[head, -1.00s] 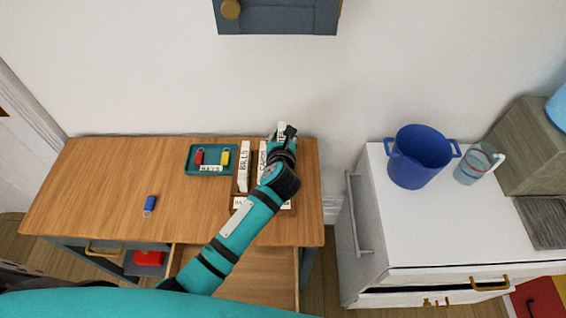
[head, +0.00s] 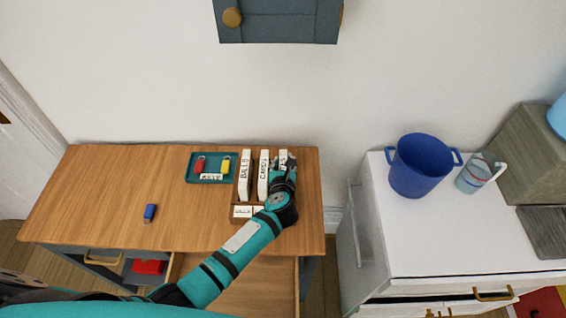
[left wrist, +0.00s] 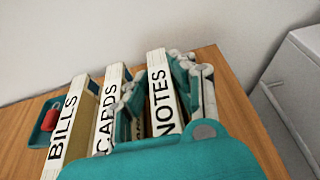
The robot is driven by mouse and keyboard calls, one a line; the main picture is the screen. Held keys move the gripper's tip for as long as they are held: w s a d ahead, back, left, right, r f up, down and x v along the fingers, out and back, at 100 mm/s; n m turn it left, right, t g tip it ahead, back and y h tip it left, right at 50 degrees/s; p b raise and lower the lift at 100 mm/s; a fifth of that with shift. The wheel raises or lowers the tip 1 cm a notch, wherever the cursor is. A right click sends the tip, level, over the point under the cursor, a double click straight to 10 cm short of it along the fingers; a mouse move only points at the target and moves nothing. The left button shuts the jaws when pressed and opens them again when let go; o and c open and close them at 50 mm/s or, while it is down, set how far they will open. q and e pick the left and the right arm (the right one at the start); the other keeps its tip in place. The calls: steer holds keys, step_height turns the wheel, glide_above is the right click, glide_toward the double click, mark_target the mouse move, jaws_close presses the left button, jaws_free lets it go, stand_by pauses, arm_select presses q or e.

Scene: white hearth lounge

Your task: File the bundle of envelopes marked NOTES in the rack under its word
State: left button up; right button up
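The NOTES envelope bundle (left wrist: 160,95) stands upright at the right end of the row; its top also shows in the head view (head: 283,157). My left gripper (left wrist: 160,95) straddles it, one finger between CARDS and NOTES, the other on its right side. The fingers look spread, with a narrow gap left of the bundle. The BILLS bundle (head: 244,176) and CARDS bundle (head: 263,176) stand to its left. The wooden rack (head: 236,220) has white front labels too small to read; my gripper and wrist hide its right part. My right gripper is not in view.
A teal tray (head: 190,180) with a red and a yellow tag lies left of the rack. A white counter (head: 430,230) with a blue bucket (head: 420,165) stands right.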

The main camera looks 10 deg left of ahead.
arm_select(q)
steer(key=o, duration=0.4)
steer(key=shift+o, duration=0.2)
steer(key=shift+r+p, duration=0.25)
steer(key=shift+p, duration=0.05)
steer(key=shift+s+d, duration=0.1)
steer(key=shift+s, duration=0.25)
steer(key=b+v, duration=0.1)
steer(key=v, duration=1)
steer(key=shift+s, duration=0.1)
